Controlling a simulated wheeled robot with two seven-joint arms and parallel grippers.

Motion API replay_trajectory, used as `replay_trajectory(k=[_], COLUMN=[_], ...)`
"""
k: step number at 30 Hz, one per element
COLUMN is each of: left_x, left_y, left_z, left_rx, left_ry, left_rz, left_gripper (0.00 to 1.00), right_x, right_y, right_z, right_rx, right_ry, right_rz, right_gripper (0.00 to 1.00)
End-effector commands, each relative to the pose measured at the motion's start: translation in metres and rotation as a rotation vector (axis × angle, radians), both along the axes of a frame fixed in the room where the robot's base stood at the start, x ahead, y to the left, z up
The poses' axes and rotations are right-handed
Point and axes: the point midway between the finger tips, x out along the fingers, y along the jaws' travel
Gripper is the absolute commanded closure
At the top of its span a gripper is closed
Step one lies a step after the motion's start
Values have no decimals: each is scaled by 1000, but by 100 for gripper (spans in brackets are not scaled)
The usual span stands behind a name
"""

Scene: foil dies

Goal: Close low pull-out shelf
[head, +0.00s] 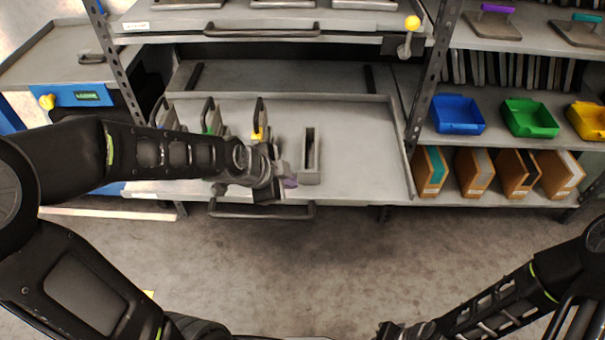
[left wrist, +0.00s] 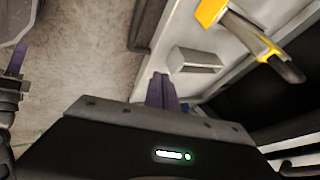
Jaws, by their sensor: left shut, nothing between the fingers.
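The low pull-out shelf (head: 355,150) is a grey tray pulled out toward me, under the upper shelf. Its dark bar handle (head: 235,212) runs along the front edge, and a dark bar, likely the same handle, shows in the left wrist view (left wrist: 138,40). My left gripper (head: 289,182) is over the shelf's front part, near the handle's right half; its purple fingers (left wrist: 162,92) are shut and empty. Whether they touch the shelf is unclear. My right gripper (head: 392,330) is low at the bottom edge, away from the shelf; its fingers show poorly in the left wrist view (left wrist: 17,60).
On the shelf stand a grey slotted block (head: 310,165) and several handled dies, one with yellow (head: 259,128). An upper shelf (head: 265,20) overhangs its back. Blue (head: 457,114) and green (head: 530,118) bins stand right. The floor (head: 330,270) in front is clear.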

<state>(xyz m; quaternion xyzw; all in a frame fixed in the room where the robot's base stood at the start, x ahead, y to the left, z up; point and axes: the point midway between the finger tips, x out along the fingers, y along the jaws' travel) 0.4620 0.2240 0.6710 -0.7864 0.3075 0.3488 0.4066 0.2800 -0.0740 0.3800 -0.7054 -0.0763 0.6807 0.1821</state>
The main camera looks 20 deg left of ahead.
Motion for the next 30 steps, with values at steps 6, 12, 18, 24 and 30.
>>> replay_trajectory(k=[6,12,18,24,30], left_x=[23,50,73,80,79], left_y=[-9,-12,-4,-2,-2], left_z=[-38,-62,-59,-59,-58], left_rx=[0,1,0,1,1], left_ry=[5,0,-1,0,0], left_rz=[-4,1,0,-1,-1], left_gripper=[100,100,100,100,100], right_x=[0,0,0,0,0], right_y=[0,0,0,0,0], right_z=[-9,-16,-18,-19,-18], right_rx=[0,0,0,0,0], right_ry=[0,1,1,1,1], right_rz=[-1,-2,-2,-2,-2], right_gripper=[100,100,100,100,100])
